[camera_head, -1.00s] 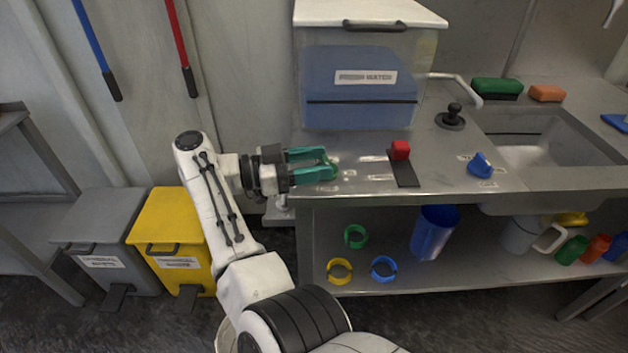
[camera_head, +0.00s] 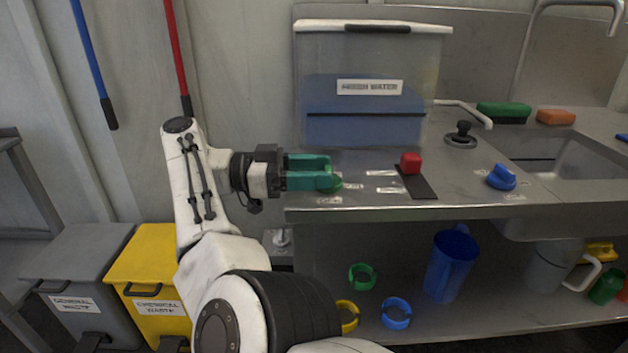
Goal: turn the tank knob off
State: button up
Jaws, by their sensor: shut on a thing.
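The tank (camera_head: 365,60) is a clear box with a white lid, blue liquid and a label ending in "WATER". It stands at the back of the steel counter. A green knob (camera_head: 332,184) sits at the counter's front left, mostly hidden by my gripper (camera_head: 322,172). The teal fingers come in from the left and are shut on this knob. A red block-shaped control (camera_head: 411,162) stands on a dark strip to the right. A blue knob (camera_head: 501,177) is farther right. Which way the green knob points cannot be told.
A sink (camera_head: 570,158) lies at the right, with a green sponge (camera_head: 503,112) behind it. The shelf below holds a blue jug (camera_head: 452,262) and coloured rings. A yellow waste bin (camera_head: 150,285) and a grey bin (camera_head: 75,275) stand left.

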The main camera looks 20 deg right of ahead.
jog(key=shift+f, duration=0.15)
jog(key=o, duration=1)
jog(key=shift+o, duration=0.2)
